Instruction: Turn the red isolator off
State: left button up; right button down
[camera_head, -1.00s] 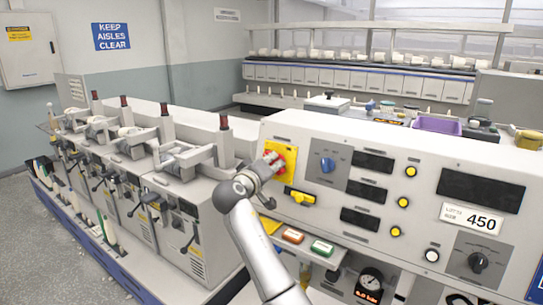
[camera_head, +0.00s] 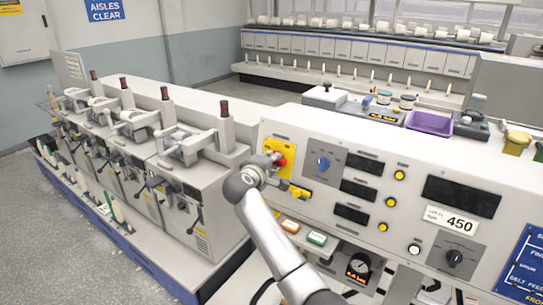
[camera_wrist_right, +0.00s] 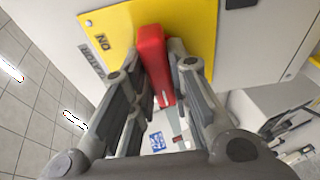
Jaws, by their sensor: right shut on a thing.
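The red isolator handle (camera_head: 281,161) sits on a yellow plate (camera_head: 268,143) at the left end of the grey control panel. In the right wrist view the red handle (camera_wrist_right: 152,55) stands between the fingers of my right gripper (camera_wrist_right: 160,80), which is shut on it. An "ON" label (camera_wrist_right: 101,42) shows on the yellow plate (camera_wrist_right: 200,25), beside the handle. In the head view my right gripper (camera_head: 269,163) reaches the handle from the left and hides part of it. My left gripper is not in view.
Spindle machines (camera_head: 185,190) stand close on the left.

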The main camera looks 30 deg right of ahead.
dwell(0.5)
jog(key=c, duration=1.4)
grip_release()
jog(key=shift+o, duration=0.2)
jog(key=v, duration=1.2)
